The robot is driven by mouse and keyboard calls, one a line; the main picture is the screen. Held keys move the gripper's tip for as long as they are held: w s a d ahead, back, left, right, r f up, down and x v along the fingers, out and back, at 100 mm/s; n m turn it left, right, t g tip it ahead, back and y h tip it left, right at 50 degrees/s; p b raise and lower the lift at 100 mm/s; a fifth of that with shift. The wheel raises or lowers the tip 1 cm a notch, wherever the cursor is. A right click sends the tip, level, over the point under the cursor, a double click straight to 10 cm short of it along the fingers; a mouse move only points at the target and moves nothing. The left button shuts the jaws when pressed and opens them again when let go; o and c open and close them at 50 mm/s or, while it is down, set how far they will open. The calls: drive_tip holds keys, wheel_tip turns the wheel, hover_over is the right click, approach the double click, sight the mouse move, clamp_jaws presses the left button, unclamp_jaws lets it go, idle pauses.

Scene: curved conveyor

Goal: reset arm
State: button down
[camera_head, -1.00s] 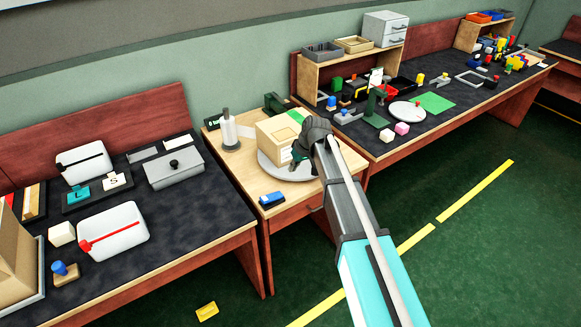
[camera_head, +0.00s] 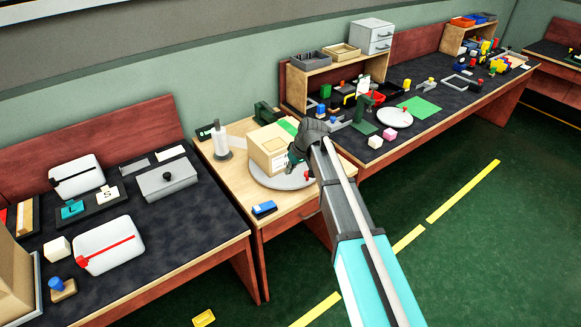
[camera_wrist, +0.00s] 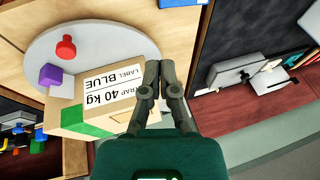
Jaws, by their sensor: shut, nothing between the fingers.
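My gripper (camera_wrist: 162,75) is shut and empty in the wrist view, its two dark fingers together. In the head view my gripper (camera_head: 294,160) is at the end of my arm, over the right side of a small wooden table. A cardboard box (camera_head: 267,148) stands on a round grey turntable (camera_head: 265,181) just left of my gripper. In the wrist view the box (camera_wrist: 75,118) carries white labels reading "BLUE" and "40 kg" and a green patch. The turntable (camera_wrist: 90,35) there also shows a red knob (camera_wrist: 66,47) and a purple block (camera_wrist: 51,75).
A blue stapler-like item (camera_head: 264,209) lies at the small table's front. The left bench holds white pouches (camera_head: 107,246) and a grey lidded box (camera_head: 166,183). The right bench holds a green mat (camera_head: 420,107) and many small parts. The green floor at right is open.

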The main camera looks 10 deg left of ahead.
drive_tip(key=s+d+m+h, duration=0.1)
drive_tip(key=s+d+m, duration=0.2)
drive_tip(key=s+d, duration=0.3)
drive_tip(key=s+d+f+m+h, duration=0.1)
drive_tip(key=s+d, duration=0.6)
drive_tip(key=d, duration=0.9)
drive_tip(key=s+d+m+h, duration=0.2)
drive_tip(key=s+d+m, duration=0.2)
drive_tip(key=s+d, duration=0.3)
drive_tip(key=d, duration=0.3)
drive_tip(key=shift+s+d+f+m, duration=0.15)
drive_tip(key=shift+s+d+m, duration=0.15)
drive_tip(key=shift+d, duration=0.1)
drive_tip(key=shift+w, duration=0.1)
